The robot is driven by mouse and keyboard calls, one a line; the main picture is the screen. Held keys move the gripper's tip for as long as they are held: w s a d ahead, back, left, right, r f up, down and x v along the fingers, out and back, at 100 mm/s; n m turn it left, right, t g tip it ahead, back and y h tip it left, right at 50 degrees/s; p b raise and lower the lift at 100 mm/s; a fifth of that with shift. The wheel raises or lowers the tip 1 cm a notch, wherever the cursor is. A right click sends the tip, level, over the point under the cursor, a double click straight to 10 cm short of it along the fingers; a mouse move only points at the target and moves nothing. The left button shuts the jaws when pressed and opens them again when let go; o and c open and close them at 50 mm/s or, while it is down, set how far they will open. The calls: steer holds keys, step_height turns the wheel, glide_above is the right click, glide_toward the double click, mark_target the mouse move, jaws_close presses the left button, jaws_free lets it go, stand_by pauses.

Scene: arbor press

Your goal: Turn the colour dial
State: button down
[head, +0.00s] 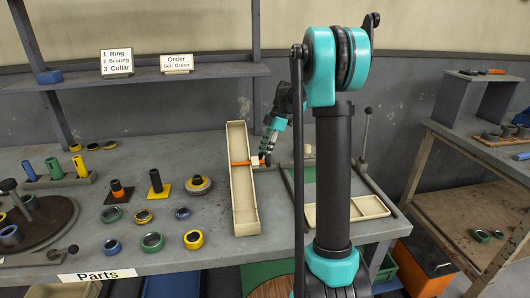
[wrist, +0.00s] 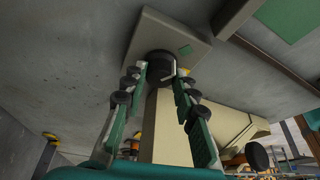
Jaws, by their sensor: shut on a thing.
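In the wrist view, a black round knob, the colour dial (wrist: 160,60), stands on a pale square plate (wrist: 150,27). A small green square (wrist: 185,50) shows on the plate beside the knob. My gripper (wrist: 161,75) has its two green, black-padded fingers on either side of the knob, shut on it. In the head view my gripper (head: 265,155) is small and dark, at the pale long trough's right side; the dial is too small and covered to make out there. Which way the dial points cannot be told.
The pale sloping trough (head: 238,130) with an orange bar (head: 240,163) stands left of my gripper. A divided cream tray (head: 350,209) lies to the right. Rings and posts cover the bench's left. An order sign (head: 177,63) reads "Set: Green".

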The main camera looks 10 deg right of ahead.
stand_by(0.5)
steer(key=c, duration=1.2)
jaws_free()
steer(key=v, duration=1.2)
steer(key=shift+a, duration=0.1)
